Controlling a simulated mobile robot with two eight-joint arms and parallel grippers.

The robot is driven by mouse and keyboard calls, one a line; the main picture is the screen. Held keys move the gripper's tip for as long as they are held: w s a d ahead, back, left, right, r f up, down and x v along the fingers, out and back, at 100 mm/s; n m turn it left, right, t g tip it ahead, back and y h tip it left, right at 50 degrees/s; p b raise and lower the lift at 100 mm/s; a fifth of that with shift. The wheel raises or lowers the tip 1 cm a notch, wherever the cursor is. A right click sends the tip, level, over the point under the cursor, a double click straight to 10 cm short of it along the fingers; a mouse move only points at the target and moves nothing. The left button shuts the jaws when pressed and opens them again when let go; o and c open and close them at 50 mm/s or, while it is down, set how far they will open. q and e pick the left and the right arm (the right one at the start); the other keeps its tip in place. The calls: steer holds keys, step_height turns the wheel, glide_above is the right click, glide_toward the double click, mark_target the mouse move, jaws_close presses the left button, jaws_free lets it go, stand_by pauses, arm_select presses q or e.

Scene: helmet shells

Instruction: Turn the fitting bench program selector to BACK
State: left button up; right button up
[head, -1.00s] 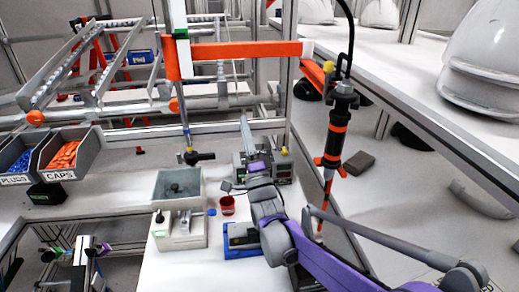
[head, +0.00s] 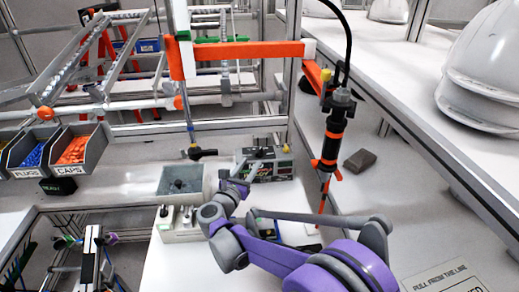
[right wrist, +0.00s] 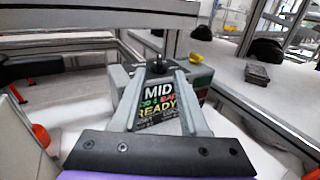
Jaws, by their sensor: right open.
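The fitting bench program unit (head: 270,168) is a grey box on the white bench, with a dark selector knob (head: 258,153) on top. In the right wrist view the knob (right wrist: 158,68) is ahead between my finger ends. The unit's display (right wrist: 160,105) reads MID, with READY in yellow below. My right gripper (head: 243,178) is in front of the unit in the head view. It also shows in the right wrist view (right wrist: 161,76), open and empty, fingers pointing at the knob. Whether a finger touches the unit, I cannot tell. My left gripper is not in view.
A grey bin on a pale stand (head: 181,185) is just left of my right gripper. An orange-black hanging tool (head: 331,140) is to the right. Blue PLUGS (head: 32,152) and orange CAPS (head: 72,150) bins stand at left. White helmet shells (head: 485,75) sit on the right shelf.

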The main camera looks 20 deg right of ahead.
mark_target(259, 150)
steer(key=p+x, duration=0.1)
steer(key=x, duration=0.7)
steer(key=shift+w+d, duration=0.25)
steer(key=shift+d, duration=0.05)
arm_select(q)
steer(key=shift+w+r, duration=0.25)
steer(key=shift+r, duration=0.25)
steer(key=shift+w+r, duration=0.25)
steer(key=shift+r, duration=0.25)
arm_select(e)
jaws_close()
